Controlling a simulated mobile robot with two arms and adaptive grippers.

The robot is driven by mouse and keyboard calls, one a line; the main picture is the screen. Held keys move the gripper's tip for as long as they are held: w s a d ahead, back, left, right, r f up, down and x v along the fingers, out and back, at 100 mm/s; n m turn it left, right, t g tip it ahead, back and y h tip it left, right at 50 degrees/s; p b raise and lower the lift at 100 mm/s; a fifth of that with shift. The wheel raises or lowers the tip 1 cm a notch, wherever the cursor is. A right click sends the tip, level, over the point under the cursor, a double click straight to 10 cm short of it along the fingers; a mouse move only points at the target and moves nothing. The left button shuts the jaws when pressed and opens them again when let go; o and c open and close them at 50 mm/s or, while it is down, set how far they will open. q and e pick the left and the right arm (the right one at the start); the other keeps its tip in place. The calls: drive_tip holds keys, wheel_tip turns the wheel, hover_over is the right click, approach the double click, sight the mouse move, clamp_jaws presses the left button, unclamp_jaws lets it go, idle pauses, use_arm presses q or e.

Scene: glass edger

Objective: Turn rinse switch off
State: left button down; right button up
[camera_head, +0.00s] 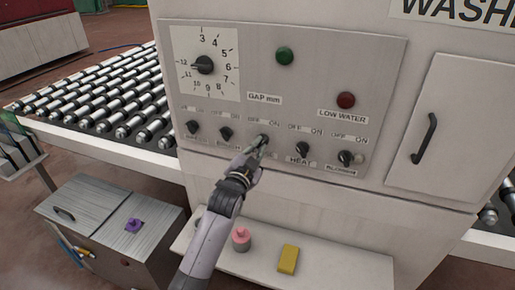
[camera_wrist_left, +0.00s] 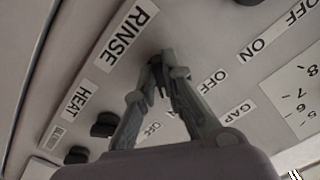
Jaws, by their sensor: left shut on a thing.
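The rinse switch (camera_wrist_left: 156,60) is a small dark knob next to the RINSE label (camera_wrist_left: 125,34) in the left wrist view. In the head view it is the middle knob of the lower row on the grey control panel (camera_head: 310,72). My left gripper (camera_head: 262,143) reaches up to it from below, with its fingertips closed on the knob; the fingers also show in the left wrist view (camera_wrist_left: 160,78). The fingers hide most of the knob, so I cannot tell which way it points. OFF and ON labels sit above it. My right gripper is not in view.
The heat knob (camera_head: 302,149) and another knob (camera_head: 346,158) sit close on the right, with a knob (camera_head: 226,133) on the left. A gap dial (camera_head: 205,65), green button (camera_head: 285,56) and red lamp (camera_head: 346,100) are above. A yellow block (camera_head: 288,259) lies on the ledge below.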

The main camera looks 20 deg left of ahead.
use_arm(q)
drive_tip(key=shift+n, duration=0.3)
drive_tip(key=n+p, duration=0.2)
drive_tip(key=n, duration=0.4)
drive_tip(key=shift+d, duration=0.2)
drive_tip(key=shift+d+n+p, duration=0.2)
drive_tip(key=shift+n+p, duration=0.65)
drive_tip(key=shift+n, duration=2.85)
drive_tip(key=c, duration=1.7)
unclamp_jaws()
